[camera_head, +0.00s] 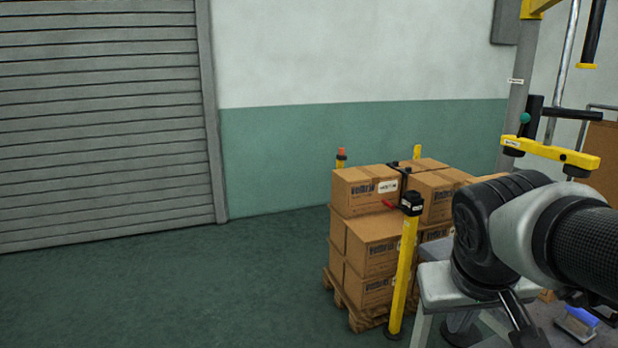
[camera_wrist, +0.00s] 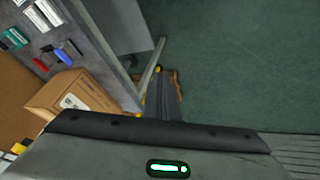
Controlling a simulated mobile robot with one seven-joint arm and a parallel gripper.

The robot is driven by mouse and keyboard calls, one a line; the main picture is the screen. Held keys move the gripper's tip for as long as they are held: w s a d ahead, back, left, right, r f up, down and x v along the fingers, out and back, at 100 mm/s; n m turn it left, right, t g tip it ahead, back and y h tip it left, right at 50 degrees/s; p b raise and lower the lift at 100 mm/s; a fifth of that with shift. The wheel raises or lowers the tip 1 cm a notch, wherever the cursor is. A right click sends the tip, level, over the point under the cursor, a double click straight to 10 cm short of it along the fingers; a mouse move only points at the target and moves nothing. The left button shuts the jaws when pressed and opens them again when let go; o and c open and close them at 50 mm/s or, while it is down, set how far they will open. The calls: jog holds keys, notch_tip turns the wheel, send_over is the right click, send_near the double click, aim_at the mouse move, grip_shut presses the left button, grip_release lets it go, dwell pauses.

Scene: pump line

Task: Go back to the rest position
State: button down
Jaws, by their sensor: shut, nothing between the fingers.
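My gripper (camera_wrist: 163,95) shows in the wrist view, jutting out beyond the dark bar and grey housing with a green light. Its fingers are together, with nothing seen between them. It points over the green floor, near a grey bench edge. In the head view my arm (camera_head: 520,235) is folded at the right side, in front of the stacked boxes' right part. Where my gripper is in the head view is hard to tell.
Cardboard boxes (camera_head: 372,240) stand on a wooden pallet (camera_head: 357,316), with a yellow post (camera_head: 402,275) at its front. A yellow-armed stand (camera_head: 550,150) rises at the right. A carton (camera_wrist: 70,103) shows in the wrist view. Floor left of the pallet (camera_head: 200,290) is clear, before a roller shutter (camera_head: 100,120).

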jog(key=s+a+n+y, duration=0.1)
jog(key=s+a+y, duration=0.3)
jog(key=a, duration=0.5)
notch_tip(320, 180, up, 26)
jog(key=h+p, duration=0.1)
jog(key=p, duration=2.4)
jog(key=shift+s+a+f+t+p, duration=0.2)
jog(key=shift+s+t+p, duration=0.1)
jog(key=shift+t+p, duration=0.1)
